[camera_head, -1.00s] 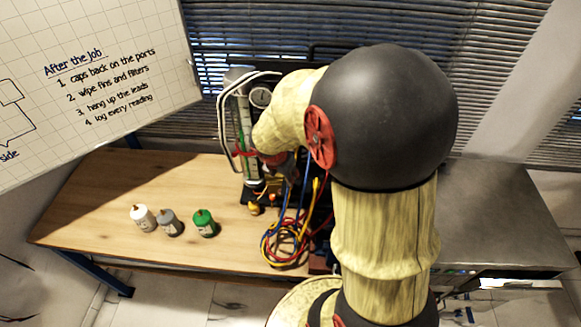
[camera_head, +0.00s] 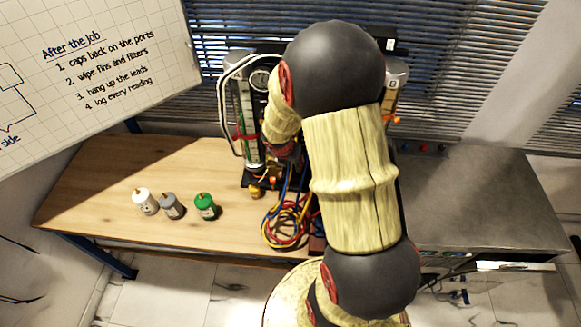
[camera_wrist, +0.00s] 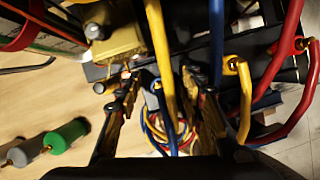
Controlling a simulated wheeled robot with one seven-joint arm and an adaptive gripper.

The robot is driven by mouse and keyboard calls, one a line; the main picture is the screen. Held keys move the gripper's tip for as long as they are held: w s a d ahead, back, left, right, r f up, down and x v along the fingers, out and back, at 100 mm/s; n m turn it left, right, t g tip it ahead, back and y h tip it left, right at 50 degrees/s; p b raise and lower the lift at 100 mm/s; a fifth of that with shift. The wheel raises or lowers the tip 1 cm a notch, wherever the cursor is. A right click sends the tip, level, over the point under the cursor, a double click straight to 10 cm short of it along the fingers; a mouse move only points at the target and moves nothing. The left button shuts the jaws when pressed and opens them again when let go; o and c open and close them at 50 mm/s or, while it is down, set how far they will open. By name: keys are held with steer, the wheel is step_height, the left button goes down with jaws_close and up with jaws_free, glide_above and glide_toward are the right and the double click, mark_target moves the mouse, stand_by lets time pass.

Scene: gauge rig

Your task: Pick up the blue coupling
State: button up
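A blue hose (camera_wrist: 217,40) hangs close to the right finger in the wrist view. I cannot tell for certain which part is the blue coupling. My gripper (camera_wrist: 160,82) is open, its two dark fingers apart, with a yellow hose (camera_wrist: 163,50) passing between them in the picture. I cannot tell whether it touches a finger. In the head view my arm mostly hides the gripper, at the rig's front above the blue hose (camera_head: 290,177).
A tall gauge rig (camera_head: 243,115) stands behind. A red hose (camera_wrist: 303,95) is on the right.

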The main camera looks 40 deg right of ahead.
steer(key=shift+c, duration=1.4)
jaws_close()
